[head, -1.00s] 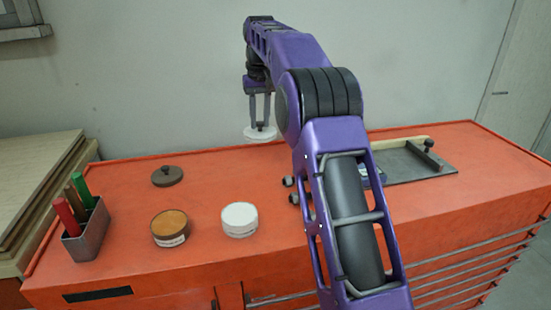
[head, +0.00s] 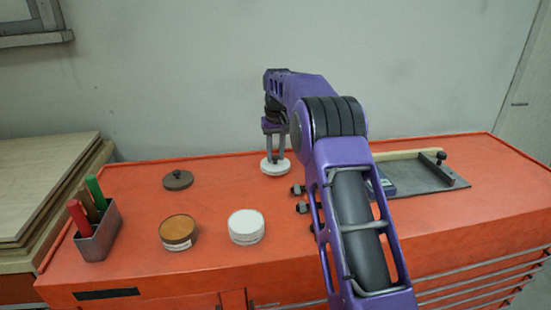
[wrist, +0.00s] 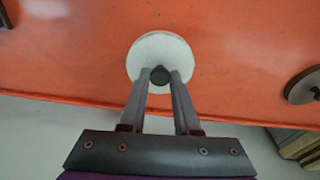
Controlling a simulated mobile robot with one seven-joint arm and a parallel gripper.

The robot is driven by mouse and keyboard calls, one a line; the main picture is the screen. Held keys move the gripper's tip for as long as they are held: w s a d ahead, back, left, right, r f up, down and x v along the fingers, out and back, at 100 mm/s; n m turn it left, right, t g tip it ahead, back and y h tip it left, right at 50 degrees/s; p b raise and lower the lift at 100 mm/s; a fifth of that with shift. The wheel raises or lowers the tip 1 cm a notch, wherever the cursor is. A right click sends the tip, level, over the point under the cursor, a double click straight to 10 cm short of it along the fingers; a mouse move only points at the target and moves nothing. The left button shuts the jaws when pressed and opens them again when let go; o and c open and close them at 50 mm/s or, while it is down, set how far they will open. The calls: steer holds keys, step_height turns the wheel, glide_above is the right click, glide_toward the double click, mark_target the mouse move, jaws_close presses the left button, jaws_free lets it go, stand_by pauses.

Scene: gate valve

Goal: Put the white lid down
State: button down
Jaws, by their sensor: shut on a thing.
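The white lid (head: 275,168) is a flat round disc with a dark knob, at the back of the orange bench top. It looks level and at or very near the surface; I cannot tell whether it touches. My gripper (head: 275,154) is above it, pointing down. In the wrist view my gripper (wrist: 160,78) is shut on the dark knob of the white lid (wrist: 158,50), a finger on each side.
A brown lid (head: 178,180), a brown-topped tub (head: 179,232) and a white tub (head: 246,227) stand on the orange bench (head: 140,215). A grey holder (head: 98,236) with coloured sticks is at left. A metal plate (head: 425,180) lies at right.

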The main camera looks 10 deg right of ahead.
mark_target(277, 166)
steer(key=shift+f, duration=0.85)
steer(key=shift+f, duration=0.1)
steer(key=c, duration=0.6)
jaws_free()
steer(key=shift+c, duration=0.2)
step_height(277, 166, up, 12)
steer(key=s, duration=0.1)
steer(key=shift+s, duration=0.25)
